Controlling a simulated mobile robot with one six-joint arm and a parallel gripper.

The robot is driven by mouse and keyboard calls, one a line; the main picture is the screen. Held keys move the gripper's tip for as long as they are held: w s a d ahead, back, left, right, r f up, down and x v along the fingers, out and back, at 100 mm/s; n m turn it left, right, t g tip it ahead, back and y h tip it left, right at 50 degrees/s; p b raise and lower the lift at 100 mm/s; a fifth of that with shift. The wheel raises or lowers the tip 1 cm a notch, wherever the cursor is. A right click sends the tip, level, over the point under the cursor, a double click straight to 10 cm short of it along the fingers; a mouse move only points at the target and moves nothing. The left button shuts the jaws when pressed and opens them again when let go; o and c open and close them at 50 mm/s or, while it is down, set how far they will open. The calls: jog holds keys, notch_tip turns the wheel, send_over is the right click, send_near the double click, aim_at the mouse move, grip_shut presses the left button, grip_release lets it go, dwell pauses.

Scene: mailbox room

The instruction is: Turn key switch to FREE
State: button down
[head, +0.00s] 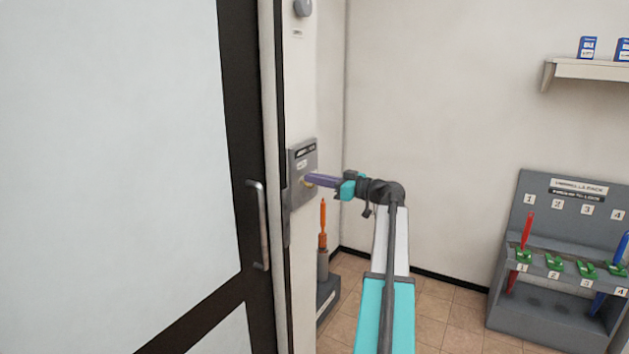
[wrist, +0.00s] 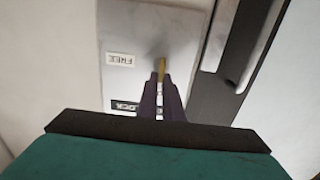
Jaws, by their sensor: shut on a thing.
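The key switch is a grey metal panel (head: 303,160) on the narrow wall beside the door; its dark header shows in the head view. In the wrist view its plate (wrist: 185,22) carries a white FREE label (wrist: 121,60) and a dark LOCK label (wrist: 125,106), both upside down. A brass-coloured key (wrist: 161,70) stands at the plate. My gripper (head: 310,181), with long purple fingers, reaches the panel from the right and is shut on the key. The fingers partly cover the LOCK label and much of the key, so I cannot tell which position it points to.
A door with a dark frame and a vertical handle (head: 257,225) is just left of the panel. An orange umbrella (head: 323,225) stands in a holder below it. A grey umbrella rack (head: 530,210) is at the right, under a shelf (head: 590,70). Tiled floor is open between.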

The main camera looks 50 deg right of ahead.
jog(key=shift+m+b, duration=0.4)
jog(key=m, duration=0.5)
jog(key=d+f+m, duration=0.1)
jog(key=m, duration=1.1)
jog(key=shift+w+d+f, duration=0.2)
jog(key=shift+d+f, duration=0.15)
jog(key=c, duration=1.9)
grip_release()
jog(key=shift+s, duration=0.1)
